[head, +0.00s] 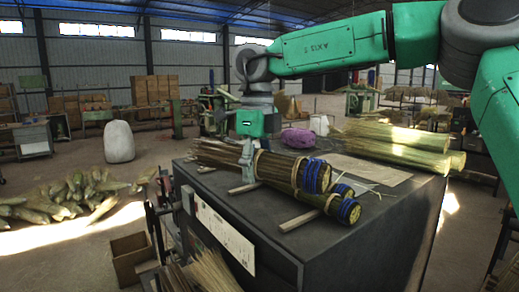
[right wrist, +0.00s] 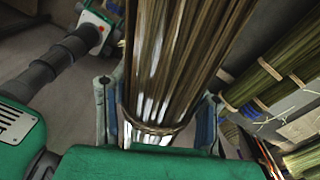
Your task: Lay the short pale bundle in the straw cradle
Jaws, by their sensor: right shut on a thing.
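My right gripper (head: 247,172) points down at the table and is shut on a brown straw bundle (head: 280,168) with blue bands at its near right end. In the right wrist view, its fingers (right wrist: 160,115) stand on both sides of this bundle (right wrist: 165,60), which has a thin tie near the gripper. The bundle lies close against other blue-banded bundles (head: 335,205) over wooden strips (head: 298,221). Paler, yellow-green bundles (head: 400,145) lie at the table's far right. I cannot tell which thing is the straw cradle.
The dark table (head: 350,258) has a flat tan sheet (head: 372,173) on top. Loose straw (head: 212,272) stands below the front edge. A cardboard box (head: 131,260) and pale sheaves (head: 65,195) are on the floor at left.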

